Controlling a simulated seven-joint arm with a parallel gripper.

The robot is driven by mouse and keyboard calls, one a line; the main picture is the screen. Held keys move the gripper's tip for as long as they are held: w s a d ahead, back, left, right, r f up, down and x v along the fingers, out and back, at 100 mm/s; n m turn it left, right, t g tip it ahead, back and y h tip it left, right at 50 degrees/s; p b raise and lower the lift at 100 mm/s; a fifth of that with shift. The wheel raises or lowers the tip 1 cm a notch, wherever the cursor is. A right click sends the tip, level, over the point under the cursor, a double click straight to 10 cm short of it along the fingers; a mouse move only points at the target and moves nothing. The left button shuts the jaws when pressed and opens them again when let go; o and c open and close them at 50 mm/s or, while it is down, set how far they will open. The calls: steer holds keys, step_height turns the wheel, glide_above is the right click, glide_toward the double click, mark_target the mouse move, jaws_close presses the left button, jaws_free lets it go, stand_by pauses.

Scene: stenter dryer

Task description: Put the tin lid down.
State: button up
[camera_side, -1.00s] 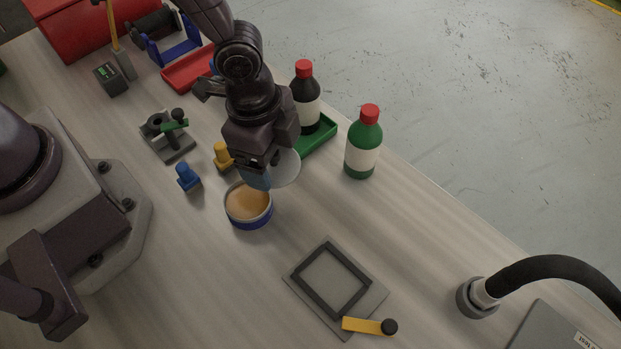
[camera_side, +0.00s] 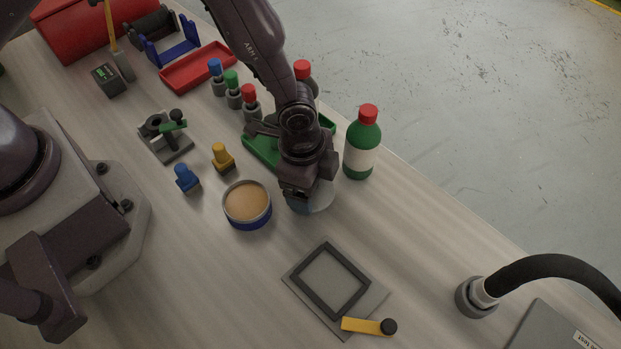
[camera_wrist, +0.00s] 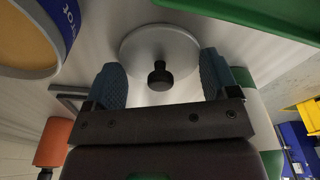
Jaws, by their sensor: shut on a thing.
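The tin lid is a pale grey disc (camera_side: 325,196) with a black knob (camera_wrist: 160,76), seen below my gripper in both views. My gripper (camera_side: 303,201) is shut on the tin lid, pointing down, to the right of the open tin (camera_side: 247,219). In the wrist view its blue fingers (camera_wrist: 162,82) stand on either side of the knob. The lid is low over the bench; I cannot tell whether it touches the surface. The tin is round, blue-sided, with tan contents, and is uncovered.
The green bottle (camera_side: 362,148) stands close to the right of my gripper. A green tray (camera_side: 262,152) lies behind it. Yellow (camera_side: 222,158) and blue (camera_side: 187,178) pegs stand near the tin. A grey framed plate (camera_side: 332,281) lies in front, with bare bench between.

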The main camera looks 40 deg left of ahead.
steer(key=o, duration=0.8)
steer(key=shift+f, duration=0.1)
steer(key=r, duration=0.4)
steer(key=a+r, duration=0.1)
steer(key=r, duration=0.7)
steer(key=shift+s+a+r, duration=0.15)
steer(key=shift+s+a, duration=0.1)
steer(key=shift+s, duration=0.05)
steer(key=a+r+n+t, duration=0.2)
steer(key=a+r+n, duration=0.2)
steer(key=a+r, duration=0.45)
steer(key=s+a+r+n+t, duration=0.1)
steer(key=s+a+r+n, duration=0.2)
steer(key=s+a+r, duration=0.1)
steer(key=s+a+r+n+t, duration=0.1)
steer(key=s+a+r+n, duration=0.2)
steer(key=s+a+r, duration=0.1)
steer(key=s+a+r+n+t+y, duration=0.1)
steer(key=s+a+r+n, duration=0.2)
steer(key=r, duration=0.3)
steer(key=shift+s+a, duration=0.25)
steer(key=shift+s, duration=0.2)
steer(key=shift+s+a, duration=0.2)
steer(key=shift+s, duration=0.25)
